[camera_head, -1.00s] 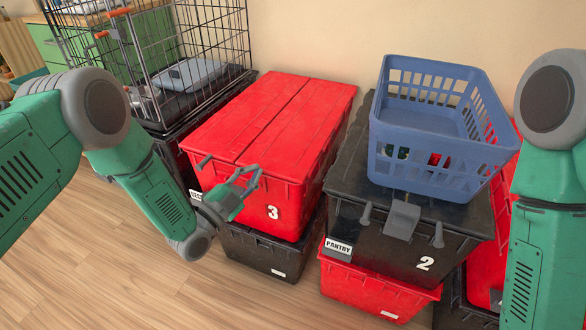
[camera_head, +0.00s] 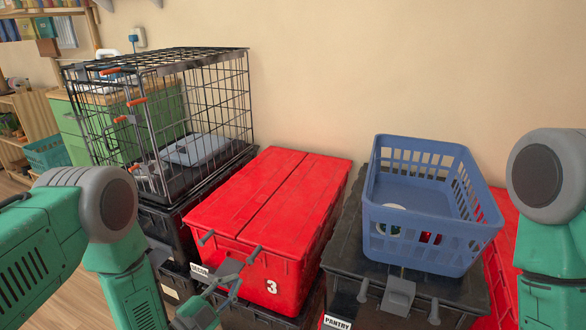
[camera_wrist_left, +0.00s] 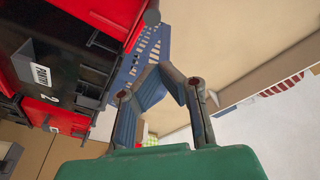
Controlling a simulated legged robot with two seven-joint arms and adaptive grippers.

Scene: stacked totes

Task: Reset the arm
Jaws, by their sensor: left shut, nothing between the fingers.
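My left arm comes in from the left in the head view. My left gripper (camera_head: 234,280) is shut and empty, in front of the near left corner of the red tote marked 3 (camera_head: 285,190). I cannot tell whether it touches the tote. In the left wrist view the finger pads of the left gripper (camera_wrist_left: 164,76) come together with nothing between them. My right arm shows at the right edge of the head view, but its gripper is out of view.
A blue basket (camera_head: 425,257) stands on a black tote (camera_head: 340,260) at right. A wire crate (camera_head: 205,62) stands on dark totes at back left. A grey lidded box (camera_head: 195,150) lies inside the crate. The wall closes the back. Wood floor shows at lower left.

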